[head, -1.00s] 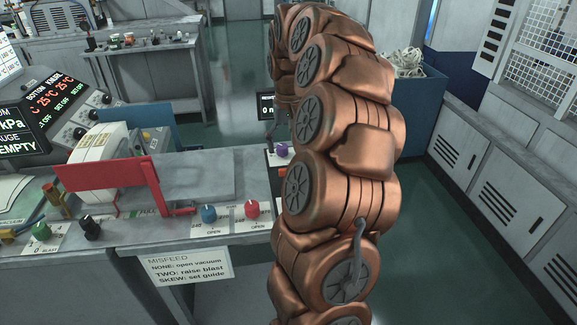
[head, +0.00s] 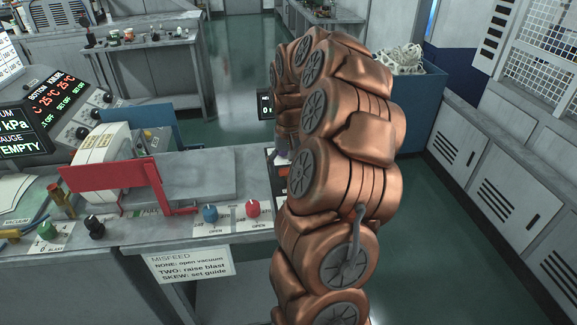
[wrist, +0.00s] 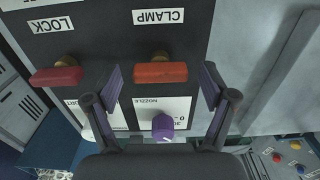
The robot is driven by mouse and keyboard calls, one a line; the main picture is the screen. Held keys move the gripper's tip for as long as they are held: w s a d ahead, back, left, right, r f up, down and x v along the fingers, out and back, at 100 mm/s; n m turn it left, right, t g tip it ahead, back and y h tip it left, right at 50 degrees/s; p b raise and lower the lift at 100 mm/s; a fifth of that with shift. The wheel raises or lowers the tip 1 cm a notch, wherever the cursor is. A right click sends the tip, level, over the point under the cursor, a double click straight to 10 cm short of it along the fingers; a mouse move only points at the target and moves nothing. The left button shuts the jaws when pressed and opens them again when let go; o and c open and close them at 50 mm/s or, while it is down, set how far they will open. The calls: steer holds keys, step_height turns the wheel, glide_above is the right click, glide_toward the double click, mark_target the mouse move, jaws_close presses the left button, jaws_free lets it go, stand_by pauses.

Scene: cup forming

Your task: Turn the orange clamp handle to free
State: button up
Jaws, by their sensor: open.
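The orange clamp handle (wrist: 160,73) is a short horizontal bar in the wrist view, on a dark panel beside an upside-down CLAMP label (wrist: 158,16). My gripper (wrist: 161,85) is open, with one purple-padded finger to the left of the handle and one to the right. Gaps show between the handle's ends and the pads, and nothing is held. In the head view my own copper arm hides the clamp handle and the gripper.
A red handle (wrist: 56,77) labelled LOCK sits left of the clamp handle, close to the left finger. A purple knob (wrist: 162,125) marked NOZZLE lies between the fingers, nearer the palm. A red guard (head: 110,177) stands on the bench at left.

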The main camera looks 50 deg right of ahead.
steer(key=c, duration=1.2)
steer(key=shift+o, duration=0.2)
steer(key=shift+f+n+b, duration=0.1)
steer(key=shift+n+b, duration=0.2)
steer(key=shift+b, duration=0.05)
steer(key=n+b, duration=0.2)
steer(key=shift+n, duration=0.4)
steer(key=n+b, duration=0.2)
steer(key=n, duration=0.8)
steer(key=shift+r, duration=0.2)
steer(key=shift+n, duration=2.2)
